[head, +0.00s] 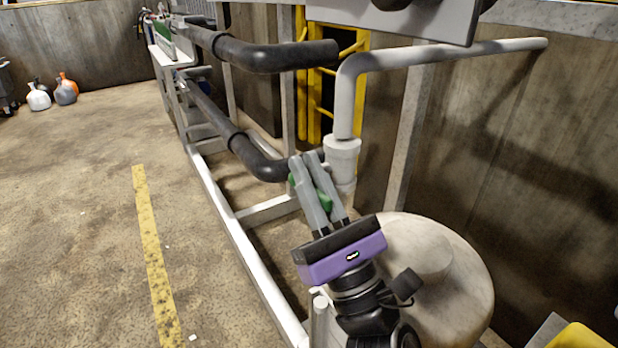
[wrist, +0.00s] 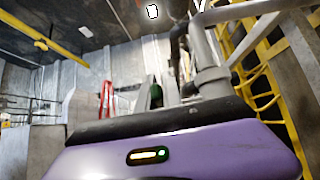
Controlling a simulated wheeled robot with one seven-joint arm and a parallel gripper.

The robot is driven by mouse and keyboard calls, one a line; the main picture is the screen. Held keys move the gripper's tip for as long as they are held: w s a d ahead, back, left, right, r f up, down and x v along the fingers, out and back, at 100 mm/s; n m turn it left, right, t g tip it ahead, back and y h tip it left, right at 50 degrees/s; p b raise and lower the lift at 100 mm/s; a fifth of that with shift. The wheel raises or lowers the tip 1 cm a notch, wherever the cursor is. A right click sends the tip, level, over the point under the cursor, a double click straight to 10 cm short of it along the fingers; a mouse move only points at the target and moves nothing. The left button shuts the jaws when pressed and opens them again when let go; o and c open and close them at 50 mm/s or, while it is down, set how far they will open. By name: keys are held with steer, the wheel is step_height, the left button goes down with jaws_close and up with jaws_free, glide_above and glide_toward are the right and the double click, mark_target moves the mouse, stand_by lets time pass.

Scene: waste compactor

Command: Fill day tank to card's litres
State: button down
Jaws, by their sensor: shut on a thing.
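My gripper (head: 304,157) has its two grey fingers close together beside the white vertical pipe (head: 344,100). It is shut on a green handle (head: 325,203), of which only small parts show around the fingers. The green handle also shows as a small patch between the fingers (wrist: 157,95) in the wrist view. The pipe comes down through a wider grey fitting (head: 342,150) above a pale, rounded tank (head: 455,265), partly hidden behind my gripper. I see no legible card or level reading.
Black pipes (head: 265,55) run along a white frame (head: 215,180) on the left. A grey panel (head: 420,18) hangs at the top, cut off. A yellow ladder (head: 315,90) stands behind. Several jugs (head: 66,92) sit far left.

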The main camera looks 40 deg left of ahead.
steer(key=c, duration=1.5)
jaws_free()
steer(key=v, duration=0.8)
steer(key=shift+p, duration=0.4)
